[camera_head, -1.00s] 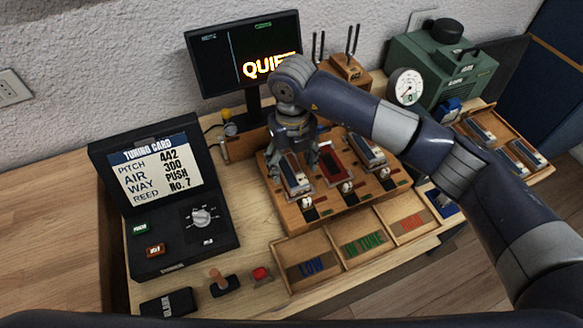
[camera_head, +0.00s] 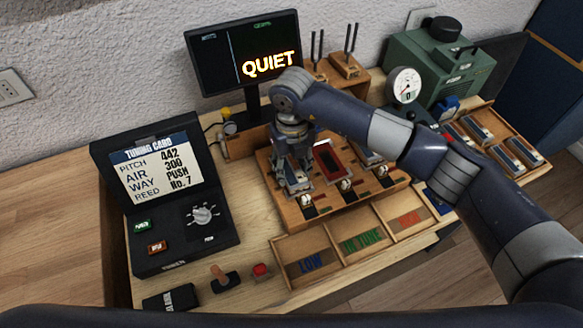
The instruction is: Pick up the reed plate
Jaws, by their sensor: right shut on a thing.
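A silver reed plate (camera_head: 297,188) is at the left slot of the wooden test block (camera_head: 316,212). My right gripper (camera_head: 295,180) points down over it and is shut on it. The gripper hides much of the plate, so I cannot tell whether the plate is clear of its slot. The middle slot (camera_head: 329,160) shows a red bed with no plate on it. Another plate (camera_head: 368,155) is in the right slot, partly behind my arm. My left gripper is not in view.
A monitor (camera_head: 243,55) reading QUIET stands behind. The tuning card panel (camera_head: 157,168) is at left. The sorting tray (camera_head: 345,243) marked LOW and IN TUNE lies in front. A green machine (camera_head: 440,65) with a gauge and a tray of several plates (camera_head: 500,140) are at right.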

